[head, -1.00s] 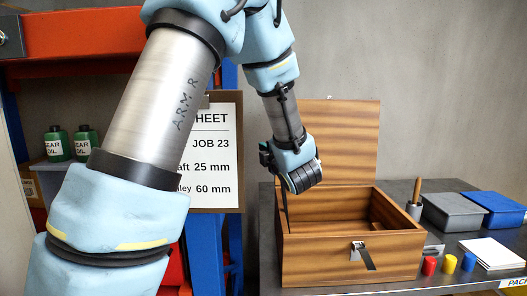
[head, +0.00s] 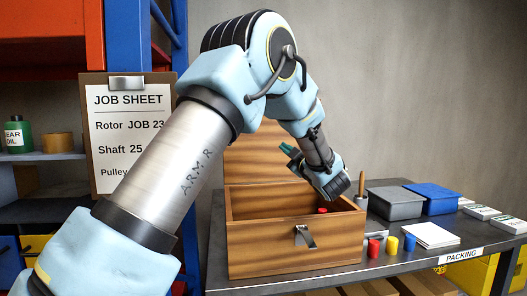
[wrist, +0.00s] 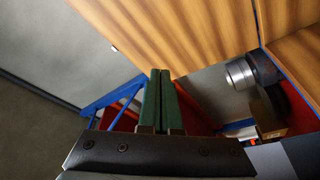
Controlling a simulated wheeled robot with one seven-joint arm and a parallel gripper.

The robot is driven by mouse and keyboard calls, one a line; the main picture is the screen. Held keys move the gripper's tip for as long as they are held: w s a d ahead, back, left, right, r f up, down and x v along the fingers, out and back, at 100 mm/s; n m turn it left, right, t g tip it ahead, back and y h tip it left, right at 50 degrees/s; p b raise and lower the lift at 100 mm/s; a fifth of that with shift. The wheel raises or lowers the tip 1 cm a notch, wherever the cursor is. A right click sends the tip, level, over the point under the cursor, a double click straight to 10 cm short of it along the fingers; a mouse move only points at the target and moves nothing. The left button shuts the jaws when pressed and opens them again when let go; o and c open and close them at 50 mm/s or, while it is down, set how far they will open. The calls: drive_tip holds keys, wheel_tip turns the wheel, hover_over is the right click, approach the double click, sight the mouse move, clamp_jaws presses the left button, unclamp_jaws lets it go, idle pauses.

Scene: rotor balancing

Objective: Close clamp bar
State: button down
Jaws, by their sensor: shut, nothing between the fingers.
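I cannot make out a clamp bar in either view. My gripper (head: 287,149) is above the open wooden box, in front of its raised lid, with its green fingers pointing up and left. In the wrist view the two green fingers (wrist: 161,100) lie side by side, shut and empty. The wooden box (head: 270,247) stands on the bench with its lid (head: 262,160) upright. A metal latch (head: 305,237) is on its front. A red object (head: 322,210) shows inside; the rest of the inside is partly hidden by the front wall.
The grey bin (head: 395,204) and blue bin (head: 432,198) stand right of the box on the dark bench (head: 350,272). Small red, blue and yellow cylinders (head: 391,244) and a white stack (head: 430,235) sit in front. A job sheet (head: 130,135) hangs at left.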

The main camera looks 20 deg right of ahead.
drive_tip(key=s+d+f+m+h+b, duration=0.1)
drive_tip(key=d+f+m+b, duration=0.1)
drive_tip(key=d+f+m, duration=0.1)
drive_tip(key=d+f, duration=0.1)
drive_tip(key=d, duration=0.1)
drive_tip(key=shift+d+f+t, duration=0.25)
drive_tip(key=shift+d+t, duration=0.05)
drive_tip(key=shift+d, duration=0.05)
